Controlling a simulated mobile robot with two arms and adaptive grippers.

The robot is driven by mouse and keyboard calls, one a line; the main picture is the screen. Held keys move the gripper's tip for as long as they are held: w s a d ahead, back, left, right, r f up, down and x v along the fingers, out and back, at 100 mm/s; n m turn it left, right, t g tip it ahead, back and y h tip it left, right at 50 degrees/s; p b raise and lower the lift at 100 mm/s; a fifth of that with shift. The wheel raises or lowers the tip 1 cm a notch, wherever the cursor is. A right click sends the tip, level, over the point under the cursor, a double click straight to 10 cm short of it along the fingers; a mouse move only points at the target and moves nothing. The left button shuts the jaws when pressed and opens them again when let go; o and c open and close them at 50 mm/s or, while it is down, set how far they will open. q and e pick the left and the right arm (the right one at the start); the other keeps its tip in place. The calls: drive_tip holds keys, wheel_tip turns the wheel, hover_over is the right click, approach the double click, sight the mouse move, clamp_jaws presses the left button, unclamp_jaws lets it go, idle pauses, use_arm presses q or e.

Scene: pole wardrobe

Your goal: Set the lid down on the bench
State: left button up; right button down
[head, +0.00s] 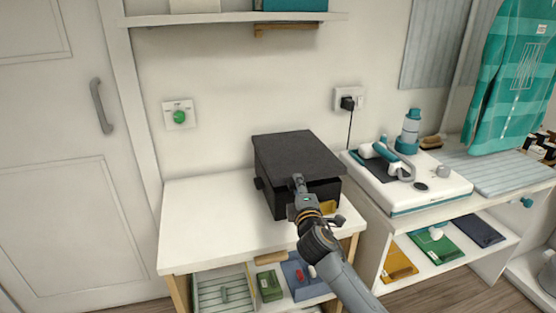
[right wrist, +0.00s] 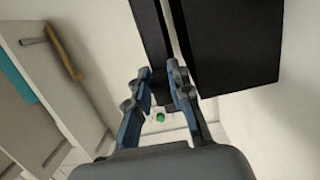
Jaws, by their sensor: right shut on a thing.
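A flat dark lid (head: 298,150) is over a dark box (head: 324,188) on the white bench (head: 205,215). My right gripper (head: 297,181) is at the lid's front edge and shut on it. In the right wrist view, the fingers (right wrist: 162,76) meet at the edge of the lid (right wrist: 150,30). A narrow light gap there separates the lid from the wider dark body of the box (right wrist: 240,40). The box's inside is hidden. My left gripper is not in view.
The bench top left of the box is clear. A white table with a teal iron (head: 386,158) stands at the right. A green wall button (head: 179,117) is behind the bench. A shelf (head: 235,18) hangs above. Several small items lie on the bench's lower shelf.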

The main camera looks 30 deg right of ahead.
drive_tip(key=shift+r, duration=0.15)
wheel_tip(320, 180, up, 6)
drive_tip(key=p, duration=0.6)
drive_tip(key=s+a+r+n+t+y+p, duration=0.25)
drive_tip(key=s+a+n+y+p, duration=0.35)
drive_tip(key=s+a, duration=1.3)
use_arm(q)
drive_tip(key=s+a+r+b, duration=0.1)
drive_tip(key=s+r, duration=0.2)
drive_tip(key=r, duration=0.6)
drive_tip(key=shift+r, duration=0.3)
use_arm(e)
drive_tip(key=s+a+f+m+y, duration=0.1)
drive_tip(key=s+a+f, duration=0.1)
drive_tip(key=s, duration=0.4)
drive_tip(key=shift+s+a+f+g, duration=0.25)
drive_tip(key=shift+s+f+g, duration=0.05)
drive_tip(key=shift+f+g, duration=0.15)
drive_tip(key=shift+a, duration=0.1)
